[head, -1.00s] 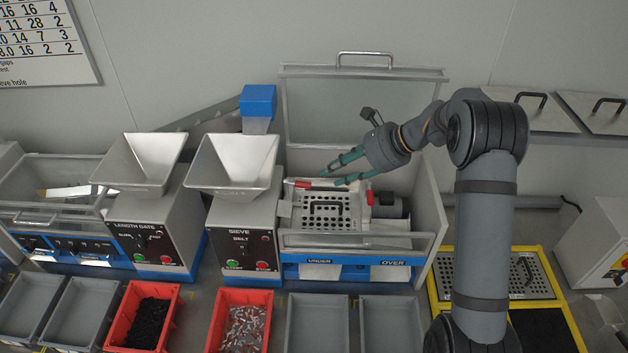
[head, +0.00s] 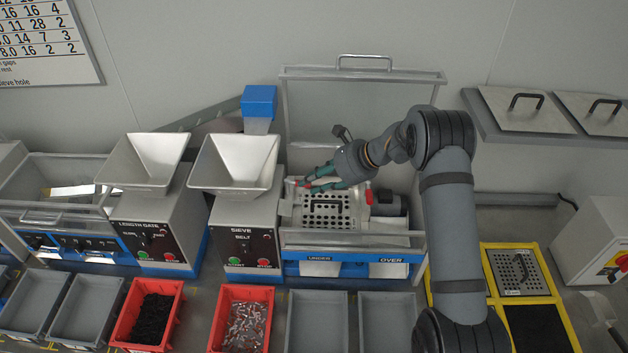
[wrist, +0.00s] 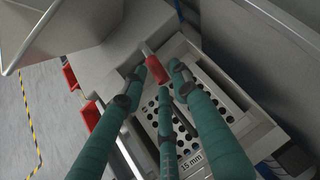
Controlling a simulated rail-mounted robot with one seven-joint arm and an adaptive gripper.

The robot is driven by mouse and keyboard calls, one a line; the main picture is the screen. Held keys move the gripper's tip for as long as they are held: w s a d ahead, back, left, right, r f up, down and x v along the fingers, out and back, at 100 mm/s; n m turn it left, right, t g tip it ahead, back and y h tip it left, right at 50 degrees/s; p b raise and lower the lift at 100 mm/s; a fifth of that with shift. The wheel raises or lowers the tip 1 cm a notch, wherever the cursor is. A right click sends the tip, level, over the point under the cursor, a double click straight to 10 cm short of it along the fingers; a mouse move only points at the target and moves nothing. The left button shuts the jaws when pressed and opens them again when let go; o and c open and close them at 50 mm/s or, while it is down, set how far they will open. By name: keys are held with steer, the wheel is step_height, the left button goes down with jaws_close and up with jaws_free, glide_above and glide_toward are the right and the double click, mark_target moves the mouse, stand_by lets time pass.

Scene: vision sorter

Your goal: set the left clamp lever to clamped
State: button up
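The left clamp lever has a red grip (wrist: 157,69) on a pale metal stem, at the left edge of the sieve deck. In the head view, the red grip (head: 303,183) shows beside the green fingertips. My gripper (wrist: 160,75) has its three green fingers around the red grip in the wrist view, with the fingertips spread on either side of it. Whether any finger touches it is unclear. In the head view, my gripper (head: 312,182) reaches in from the right. The perforated sieve plate (head: 328,222), marked 15 mm, lies below the fingers.
Another red clamp grip (head: 369,197) stands at the deck's right side. The metal hopper (head: 232,160) is close on the left. A clear raised cover (head: 391,70) stands behind, and a clear front guard (head: 355,240) runs before the deck.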

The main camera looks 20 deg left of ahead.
steer(key=c, duration=0.6)
jaws_close()
steer(key=shift+w+r, duration=0.1)
steer(key=shift+w+a+r+n+g, duration=0.1)
steer(key=shift+w+a+n+g, duration=0.05)
steer(key=shift+w+n+g, duration=0.55)
steer(key=shift+s, duration=0.15)
steer(key=o, duration=0.6)
jaws_free()
steer(key=shift+o, duration=0.9)
